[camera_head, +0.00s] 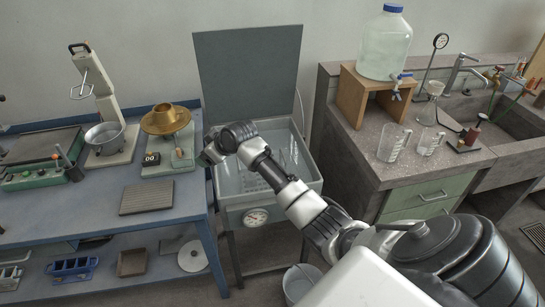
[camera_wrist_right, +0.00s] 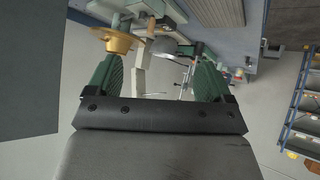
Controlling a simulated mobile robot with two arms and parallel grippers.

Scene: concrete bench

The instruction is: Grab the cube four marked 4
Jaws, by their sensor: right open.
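I cannot make out a cube marked 4 in either view. My right arm reaches in from the lower right of the head view, over the open water bath. Its dark end, with the right gripper (camera_head: 211,153), is beside the bath's left rim, near the blue bench. In the right wrist view the right gripper (camera_wrist_right: 157,68) shows two green fingers spread wide apart, with nothing held between them. My left gripper is in neither view.
The blue bench (camera_head: 60,222) holds a scale with a brass pan (camera_head: 166,120), a stand mixer (camera_head: 103,105) and a grey ribbed plate (camera_head: 147,197). The open bath (camera_head: 230,180) stands between it and the stone counter (camera_head: 365,165), which holds beakers (camera_head: 393,144) and a large jug (camera_head: 385,45).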

